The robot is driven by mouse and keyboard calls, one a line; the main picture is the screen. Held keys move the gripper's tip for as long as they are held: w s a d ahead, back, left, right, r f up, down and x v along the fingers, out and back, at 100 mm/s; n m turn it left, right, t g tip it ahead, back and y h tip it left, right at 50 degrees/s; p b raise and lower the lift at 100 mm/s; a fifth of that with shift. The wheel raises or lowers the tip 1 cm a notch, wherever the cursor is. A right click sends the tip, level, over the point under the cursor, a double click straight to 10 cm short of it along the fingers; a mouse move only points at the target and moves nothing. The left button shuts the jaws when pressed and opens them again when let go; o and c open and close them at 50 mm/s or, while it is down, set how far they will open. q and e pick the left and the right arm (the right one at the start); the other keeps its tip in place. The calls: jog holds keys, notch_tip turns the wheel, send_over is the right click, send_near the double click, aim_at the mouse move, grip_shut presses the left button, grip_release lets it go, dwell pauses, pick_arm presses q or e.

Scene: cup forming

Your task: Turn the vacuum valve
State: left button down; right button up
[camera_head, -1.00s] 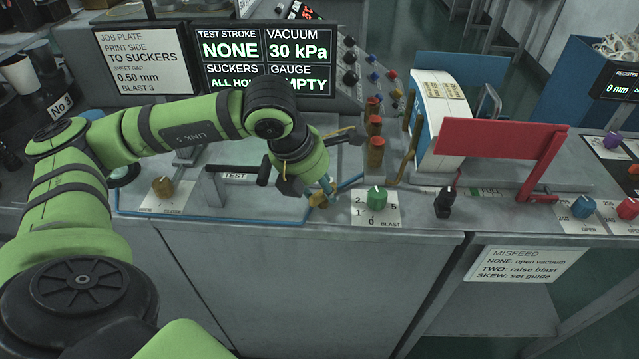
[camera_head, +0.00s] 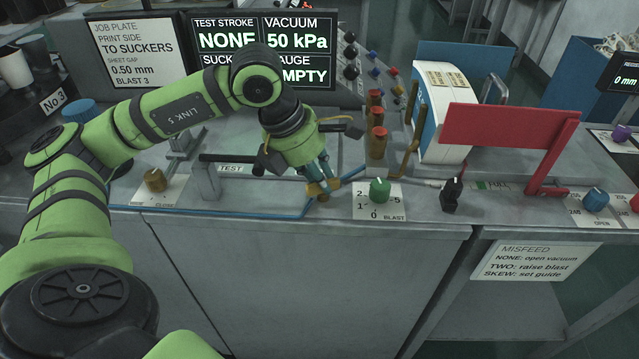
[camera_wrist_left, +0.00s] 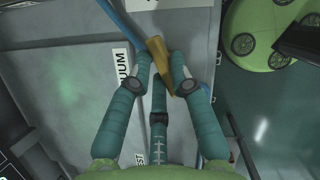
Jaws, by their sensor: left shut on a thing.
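The vacuum valve is a small brass piece with a lever (camera_head: 335,184), set on the blue hose at the front edge of the machine top. In the left wrist view its brass lever (camera_wrist_left: 157,56) lies slantwise between the teal fingers, beside a label partly reading "VACUUM" (camera_wrist_left: 122,73). My left gripper (camera_head: 321,176) reaches down from above and is shut on the valve; its fingers hide part of it. The gripper also shows in the left wrist view (camera_wrist_left: 161,70). The display (camera_head: 300,42) reads vacuum 50 kPa and test stroke NONE. My right gripper is not in view.
A green blast knob (camera_head: 379,190) stands just right of the valve, and a black knob (camera_head: 451,194) farther right. The black test lever (camera_head: 240,158) is to the left, with a brass knob (camera_head: 155,180) beyond. Red-topped brass posts (camera_head: 377,142) stand behind.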

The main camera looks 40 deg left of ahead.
pick_arm(q)
jog(key=shift+w+f+m+g+h+b, duration=0.1)
jog(key=shift+m+g+h+b, duration=0.3)
jog(key=shift+m, duration=0.8)
jog(key=shift+m+h, duration=0.3)
jog(key=shift+m, duration=0.7)
jog(key=shift+g, duration=0.3)
jog(key=c, duration=1.1)
grip_release()
jog(key=v, duration=1.2)
